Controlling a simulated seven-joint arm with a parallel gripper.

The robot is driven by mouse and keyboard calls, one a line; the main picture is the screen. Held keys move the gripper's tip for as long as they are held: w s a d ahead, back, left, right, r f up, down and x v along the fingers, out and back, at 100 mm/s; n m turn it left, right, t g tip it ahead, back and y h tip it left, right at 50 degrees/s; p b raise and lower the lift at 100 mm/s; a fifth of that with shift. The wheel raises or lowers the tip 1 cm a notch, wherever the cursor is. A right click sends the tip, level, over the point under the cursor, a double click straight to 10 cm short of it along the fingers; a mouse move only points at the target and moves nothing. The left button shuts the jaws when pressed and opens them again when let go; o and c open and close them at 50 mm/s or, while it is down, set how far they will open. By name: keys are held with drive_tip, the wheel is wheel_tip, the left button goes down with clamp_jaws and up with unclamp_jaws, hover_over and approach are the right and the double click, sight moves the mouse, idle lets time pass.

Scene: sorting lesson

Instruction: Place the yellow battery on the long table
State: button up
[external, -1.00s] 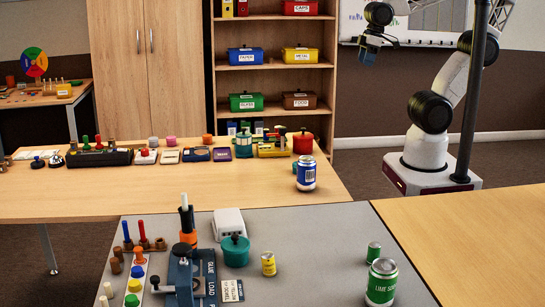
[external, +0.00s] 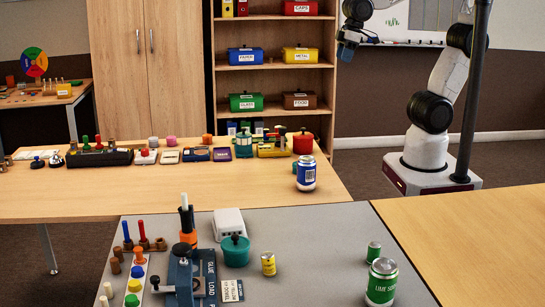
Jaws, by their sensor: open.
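The yellow battery (external: 268,264), a small yellow cylinder with a pale label band, stands upright on the grey table (external: 325,225) in front. It is just right of a teal lidded pot. A long wooden table (external: 110,205) stands behind the grey one, with a row of items along its back edge. My gripper (external: 344,54) is open and high in the air in front of the shelf's right side. It is far from the battery and apart from everything.
A blue can (external: 306,173) stands near the wooden table's right end. The wooden table's front middle is clear.

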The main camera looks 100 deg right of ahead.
sight(270, 253)
drive_tip(key=w+a+f+n+y, duration=0.1)
drive_tip(key=w+a+f, duration=0.3)
drive_tip(key=w+a, duration=0.95)
drive_tip(key=w+a+f+n, duration=0.1)
drive_tip(key=w+a+f, duration=0.2)
drive_tip(key=w+a, duration=1.1)
drive_tip(key=w+a+f+n, duration=0.1)
drive_tip(key=w+a+f, duration=0.1)
drive_tip(key=a+f, duration=0.6)
drive_tip(key=w+a+f+n+y, duration=0.1)
drive_tip(key=a+f, duration=0.7)
drive_tip(key=a, duration=0.8)
drive_tip(key=w+a+f, duration=0.4)
drive_tip(key=a+f, duration=0.5)
drive_tip(key=a, duration=0.3)
drive_tip(key=shift+w+a+n+t+y, duration=0.1)
drive_tip(key=shift+a+n+t+y, duration=0.1)
drive_tip(key=shift+n+t+y, duration=0.15)
drive_tip(key=shift+a+f, duration=0.25)
drive_tip(key=shift+a, duration=0.1)
drive_tip(key=shift+f, duration=0.1)
drive_tip(key=shift+x, duration=1.2)
